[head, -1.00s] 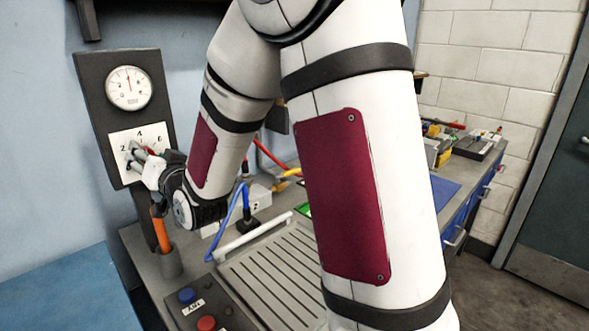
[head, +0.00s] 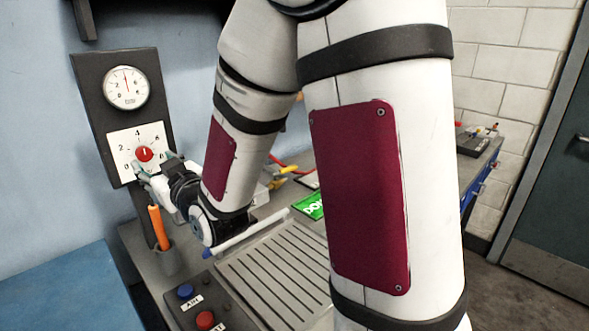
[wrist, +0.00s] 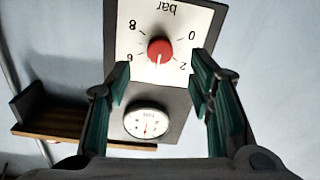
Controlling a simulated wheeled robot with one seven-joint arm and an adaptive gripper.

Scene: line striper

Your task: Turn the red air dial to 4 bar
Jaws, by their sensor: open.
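The red air dial (head: 145,154) sits on a white scale plate on a dark upright panel. Its white pointer mark points up at the 4 in the head view. In the wrist view the dial (wrist: 160,49) appears upside down, with the mark pointing down between 2 and 6. My gripper (head: 157,167) is open, just below and right of the dial in the head view, and holds nothing. In the wrist view its green-padded fingers (wrist: 160,78) stand apart on either side, clear of the knob. The gauge (head: 126,88) above has its needle pointing nearly straight up.
An orange-handled tool (head: 158,228) stands in a grey holder below the panel. Blue and red buttons (head: 205,320) are at the bench front. A slatted grey plate (head: 270,275) and a green sign (head: 313,206) lie to the right. My arm hides much of the bench.

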